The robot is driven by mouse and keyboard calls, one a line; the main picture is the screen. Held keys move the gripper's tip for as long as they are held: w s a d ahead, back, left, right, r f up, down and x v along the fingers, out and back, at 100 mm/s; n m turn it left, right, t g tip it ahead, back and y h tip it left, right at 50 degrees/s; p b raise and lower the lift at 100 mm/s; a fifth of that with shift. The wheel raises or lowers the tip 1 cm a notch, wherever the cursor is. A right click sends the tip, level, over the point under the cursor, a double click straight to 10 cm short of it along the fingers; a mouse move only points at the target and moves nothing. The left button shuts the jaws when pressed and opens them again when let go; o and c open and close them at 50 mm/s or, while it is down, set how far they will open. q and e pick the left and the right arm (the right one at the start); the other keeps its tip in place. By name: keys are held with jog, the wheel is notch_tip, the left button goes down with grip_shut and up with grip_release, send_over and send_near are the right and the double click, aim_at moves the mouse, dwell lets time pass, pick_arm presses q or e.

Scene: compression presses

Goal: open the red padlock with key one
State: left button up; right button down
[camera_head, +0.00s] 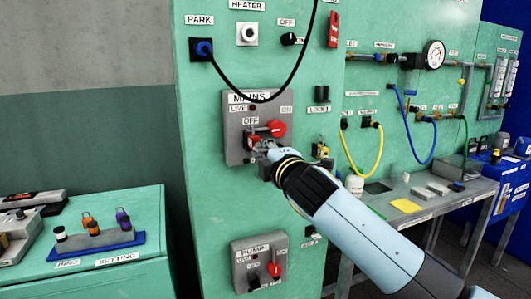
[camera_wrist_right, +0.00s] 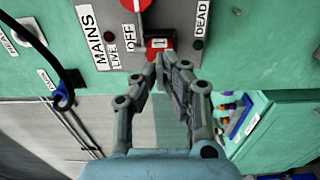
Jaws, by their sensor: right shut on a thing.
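The red padlock (camera_wrist_right: 158,43), with a white label marked 1, hangs at the grey MAINS switch box (camera_wrist_right: 165,15), below its red knob (camera_wrist_right: 136,4). In the head view the MAINS box (camera_head: 235,112) is on the green cabinet, and my right gripper (camera_head: 262,153) covers much of the padlock's area. In the right wrist view the fingertips (camera_wrist_right: 166,64) are close together just short of the padlock's lower edge. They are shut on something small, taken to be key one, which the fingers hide. I cannot tell whether it sits in the padlock. My left gripper is not in view.
A black cable (camera_head: 300,72) loops down from the PARK socket past the box. A PUMP box (camera_head: 259,265) is below. A bench (camera_head: 435,195) with hoses above it is right. A green stand (camera_head: 100,280) with a blue tray (camera_head: 85,251) is left.

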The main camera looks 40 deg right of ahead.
jog(key=shift+x, duration=0.85)
jog(key=c, duration=1.4)
grip_release()
jog(key=v, duration=1.2)
